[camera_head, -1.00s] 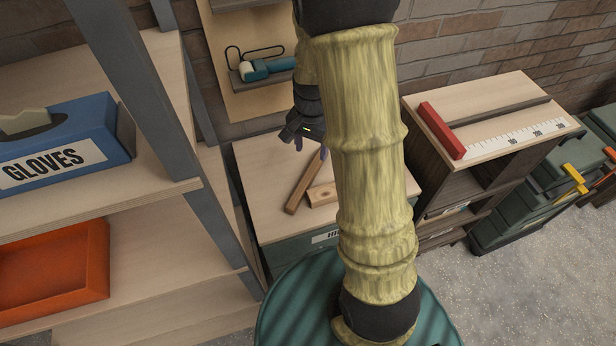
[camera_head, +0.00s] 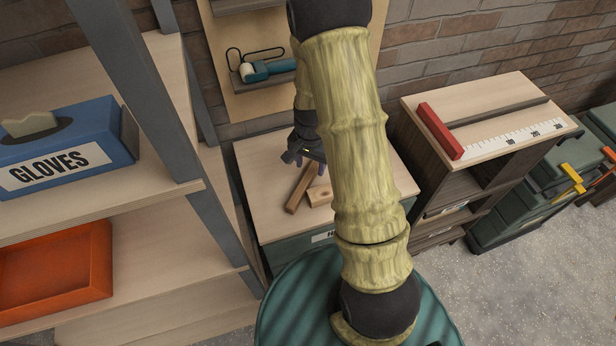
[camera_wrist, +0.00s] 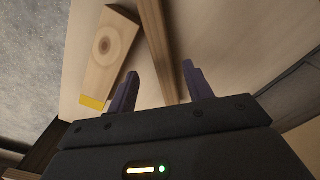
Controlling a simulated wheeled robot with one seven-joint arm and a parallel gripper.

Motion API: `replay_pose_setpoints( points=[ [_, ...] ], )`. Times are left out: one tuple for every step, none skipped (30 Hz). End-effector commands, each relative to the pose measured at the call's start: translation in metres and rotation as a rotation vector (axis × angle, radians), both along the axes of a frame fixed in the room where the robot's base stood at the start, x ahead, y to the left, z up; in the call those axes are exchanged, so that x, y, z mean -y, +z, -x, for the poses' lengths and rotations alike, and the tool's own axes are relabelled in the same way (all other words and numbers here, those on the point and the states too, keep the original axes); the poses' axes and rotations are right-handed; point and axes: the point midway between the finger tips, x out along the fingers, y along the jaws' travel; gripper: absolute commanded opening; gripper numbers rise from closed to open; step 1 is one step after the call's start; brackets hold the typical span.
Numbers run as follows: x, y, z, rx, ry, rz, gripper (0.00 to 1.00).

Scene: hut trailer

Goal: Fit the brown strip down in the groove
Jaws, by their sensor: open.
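The brown strip (camera_head: 301,188) lies on the light wooden top of a cabinet, beside a pale wooden block (camera_head: 320,195). My gripper (camera_head: 305,163) is over the far end of the strip, partly behind my arm. In the wrist view my gripper (camera_wrist: 160,72) is open, and the brown strip (camera_wrist: 157,35) runs between the two fingers in the picture; I see no grip on it. A long dark channel (camera_head: 505,112), which looks like the groove, crosses the bench top at right, far from the strip.
The bench top (camera_head: 475,88) at right carries a red bar (camera_head: 440,131) and a white ruler (camera_head: 515,137). A shelf at left holds a blue glove box (camera_head: 65,147) and an orange tray (camera_head: 55,270). A grey shelf post (camera_head: 150,95) stands left of the cabinet.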

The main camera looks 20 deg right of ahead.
Motion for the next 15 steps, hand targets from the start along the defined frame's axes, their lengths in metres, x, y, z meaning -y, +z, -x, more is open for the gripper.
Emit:
replay_pose_setpoints(
  points=[
    [0.000,-0.004,-0.001,-0.004,-0.001,-0.001,0.51],
    [0.000,-0.007,-0.002,-0.004,0.000,-0.001,0.51],
    [0.000,-0.012,-0.004,-0.004,0.000,-0.001,0.51],
    [0.000,-0.015,-0.005,-0.004,0.000,-0.001,0.51],
    [0.000,-0.018,-0.006,-0.005,0.000,-0.001,0.51],
    [0.000,-0.024,-0.006,-0.005,0.000,-0.001,0.51],
    [0.000,-0.028,-0.006,-0.004,0.000,0.000,0.51],
    [0.000,-0.031,-0.006,-0.004,0.000,0.000,0.51],
    [0.000,-0.034,-0.006,-0.004,0.000,-0.001,0.51],
    [0.000,-0.036,-0.006,-0.003,0.000,0.000,0.51],
    [0.000,-0.038,-0.006,-0.001,0.000,0.000,0.51],
    [0.000,-0.039,-0.006,-0.001,0.000,-0.001,0.51],
    [0.000,-0.040,-0.006,0.000,0.000,0.000,0.51],
    [0.000,-0.040,-0.006,0.000,0.000,0.000,0.51],
    [0.000,-0.040,-0.006,0.000,0.000,0.000,0.51]
  ],
)
